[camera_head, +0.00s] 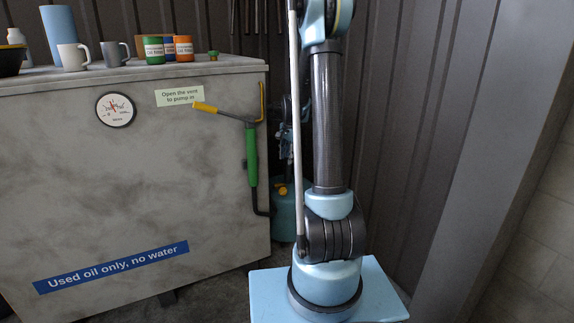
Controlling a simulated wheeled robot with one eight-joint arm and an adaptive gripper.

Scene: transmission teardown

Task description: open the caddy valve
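A blue-green vessel (284,215) stands on the floor behind my arm, beside the grey tank; it may be the caddy. A small yellow part (282,190) sits at its top and may be the valve. My arm hides the vessel's right side, and I cannot tell how the yellow part is set. Blue-green and dark fittings (285,135) show above it, partly hidden. My gripper is out of the picture; only my arm's dark tube and pale blue joints show.
Mugs and cans (154,50) stand on top. A ribbed wall and pillar (465,160) close off the right.

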